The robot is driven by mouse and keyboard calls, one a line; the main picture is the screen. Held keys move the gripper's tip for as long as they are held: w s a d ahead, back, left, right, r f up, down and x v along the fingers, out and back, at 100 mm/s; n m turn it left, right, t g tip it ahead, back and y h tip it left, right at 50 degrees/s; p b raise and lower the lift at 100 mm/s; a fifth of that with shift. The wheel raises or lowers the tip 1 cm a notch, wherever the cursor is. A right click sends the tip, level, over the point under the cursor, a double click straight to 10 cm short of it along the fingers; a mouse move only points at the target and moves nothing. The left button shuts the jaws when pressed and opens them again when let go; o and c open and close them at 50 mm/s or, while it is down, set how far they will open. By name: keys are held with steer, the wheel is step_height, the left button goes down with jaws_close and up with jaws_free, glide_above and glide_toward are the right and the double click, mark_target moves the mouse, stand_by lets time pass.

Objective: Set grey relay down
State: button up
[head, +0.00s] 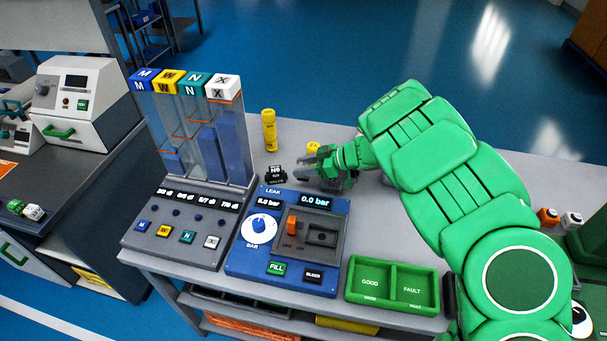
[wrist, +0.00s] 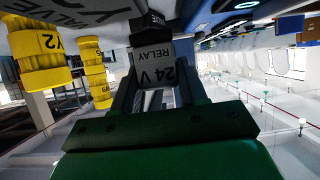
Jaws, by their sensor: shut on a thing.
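The grey relay (wrist: 153,72), marked "24V RELAY", is between my gripper's fingers in the wrist view, its lettering upside down. My gripper (head: 312,166) is shut on it, low over the back of the bench, behind the blue leak tester. In the head view the relay is hard to make out among the dark fingers. I cannot tell whether its underside touches the bench.
A black block (head: 275,174) stands just left of my gripper. A yellow cylinder (head: 269,131) and another yellow part (head: 313,148) stand behind. The leak tester (head: 262,255) and a green GOOD/FAULT tray (head: 392,263) are in front. Bench right of my gripper looks clear.

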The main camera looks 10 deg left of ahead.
steer(key=shift+w+a+f, duration=0.2)
steer(key=shift+w+f, duration=0.3)
steer(key=shift+f, duration=1.75)
steer(key=shift+f, duration=0.15)
steer(key=o, duration=1.1)
steer(key=shift+r, duration=0.2)
steer(key=v, duration=1.2)
steer(key=shift+f, duration=0.1)
